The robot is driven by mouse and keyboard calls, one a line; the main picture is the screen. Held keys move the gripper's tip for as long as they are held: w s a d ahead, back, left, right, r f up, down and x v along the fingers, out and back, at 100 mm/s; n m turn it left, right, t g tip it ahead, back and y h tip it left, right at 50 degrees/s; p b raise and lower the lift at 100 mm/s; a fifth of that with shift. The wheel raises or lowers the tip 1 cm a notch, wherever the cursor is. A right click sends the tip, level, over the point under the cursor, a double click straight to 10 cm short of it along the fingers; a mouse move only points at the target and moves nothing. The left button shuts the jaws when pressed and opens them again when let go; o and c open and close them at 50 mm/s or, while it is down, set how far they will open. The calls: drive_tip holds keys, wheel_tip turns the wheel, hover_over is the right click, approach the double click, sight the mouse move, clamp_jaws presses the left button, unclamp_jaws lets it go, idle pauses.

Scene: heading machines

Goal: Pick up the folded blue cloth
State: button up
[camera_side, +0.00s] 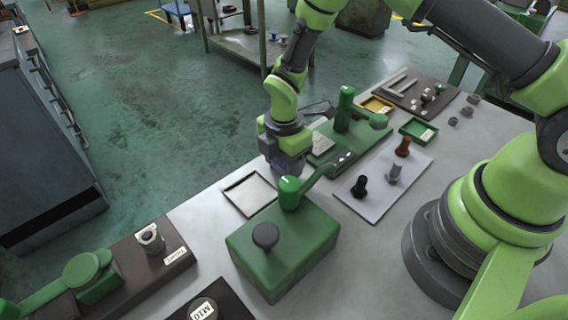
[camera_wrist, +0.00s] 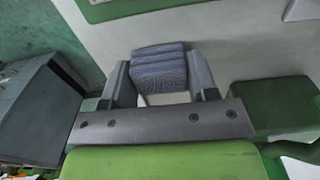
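The folded blue-grey cloth (camera_wrist: 160,68) shows in the wrist view as a small stack of layers. It lies between the two spread fingers of my gripper (camera_wrist: 162,82) and fills most of the gap. Its sides look close to both fingers, but I cannot tell whether they are pressed on it. In the side view my gripper (camera_side: 289,170) points down, low over the table, between a shallow tray and the green machines. I cannot make out the cloth there, so it is probably hidden by my gripper.
The shallow white tray (camera_side: 250,194) with a dark rim looks empty. A green block machine (camera_side: 283,250) with a dark knob stands close in front of my gripper. Another green machine (camera_side: 352,140) stands behind it. A pale board (camera_side: 382,190) holds several knobbed parts.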

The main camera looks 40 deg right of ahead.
drive_tip(key=c, duration=0.4)
drive_tip(key=shift+r, duration=0.15)
wheel_tip(320, 180, up, 10)
drive_tip(key=shift+f, duration=0.1)
